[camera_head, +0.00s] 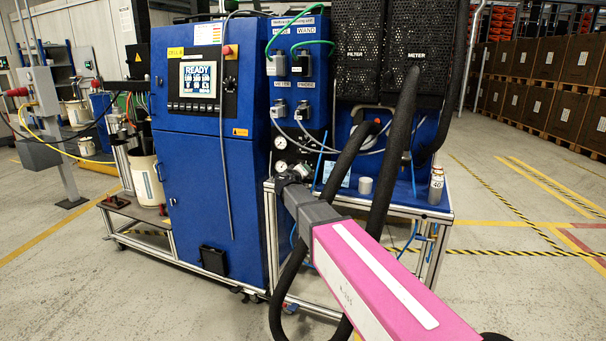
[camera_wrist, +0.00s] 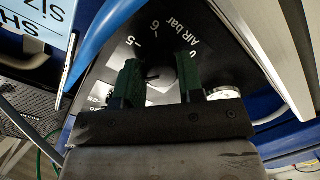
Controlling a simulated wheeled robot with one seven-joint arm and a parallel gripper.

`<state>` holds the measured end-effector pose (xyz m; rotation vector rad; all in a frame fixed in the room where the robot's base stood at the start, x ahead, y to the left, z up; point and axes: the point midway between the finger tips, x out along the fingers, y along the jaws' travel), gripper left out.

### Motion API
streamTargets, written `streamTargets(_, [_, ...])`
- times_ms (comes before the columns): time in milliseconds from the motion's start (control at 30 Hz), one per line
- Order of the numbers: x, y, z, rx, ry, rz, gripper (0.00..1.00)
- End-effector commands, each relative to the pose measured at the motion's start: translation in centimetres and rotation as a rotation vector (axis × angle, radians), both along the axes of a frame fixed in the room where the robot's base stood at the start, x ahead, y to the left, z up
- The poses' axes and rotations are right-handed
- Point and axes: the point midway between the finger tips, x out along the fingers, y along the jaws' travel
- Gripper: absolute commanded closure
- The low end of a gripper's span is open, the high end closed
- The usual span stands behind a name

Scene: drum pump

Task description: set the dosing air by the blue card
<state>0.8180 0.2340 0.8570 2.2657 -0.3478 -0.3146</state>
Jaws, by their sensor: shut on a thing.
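In the wrist view my gripper (camera_wrist: 160,85) has its two green-padded fingers on either side of a dark knob (camera_wrist: 158,80) on a black dial plate (camera_wrist: 150,50) marked "AIR bar". Figures 5, 6 and 0 show on the plate; the rest of the scale is hidden behind the fingers. The gripper is shut on the knob, and its exact setting cannot be read. A pale blue card (camera_wrist: 38,22) with large dark lettering, partly cut off, is at the upper left. In the head view my gripper (camera_head: 284,180) reaches the lower right of the blue cabinet, below two round gauges (camera_head: 281,167).
A blue hose (camera_wrist: 95,42) passes close to the left finger, and a metal frame bar (camera_wrist: 270,50) lies at the right. In the head view thick black hoses (camera_head: 382,160) hang beside my arm. The cabinet screen (camera_head: 198,77) reads "READY". Open floor lies at the right.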

Motion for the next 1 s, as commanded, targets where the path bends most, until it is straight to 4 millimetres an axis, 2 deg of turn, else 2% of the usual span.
streamTargets(267, [-0.16,-0.02,-0.19,0.068,-0.019,-0.001,0.88])
streamTargets(700, [-0.17,-0.01,-0.21,0.074,-0.022,-0.001,0.88])
streamTargets(733, [-0.17,-0.01,-0.21,0.074,-0.022,-0.001,0.58])
streamTargets(800, [-0.15,0.00,-0.18,0.074,-0.022,-0.001,0.40])
streamTargets(1000, [-0.08,-0.01,-0.10,0.071,-0.024,0.000,0.40])
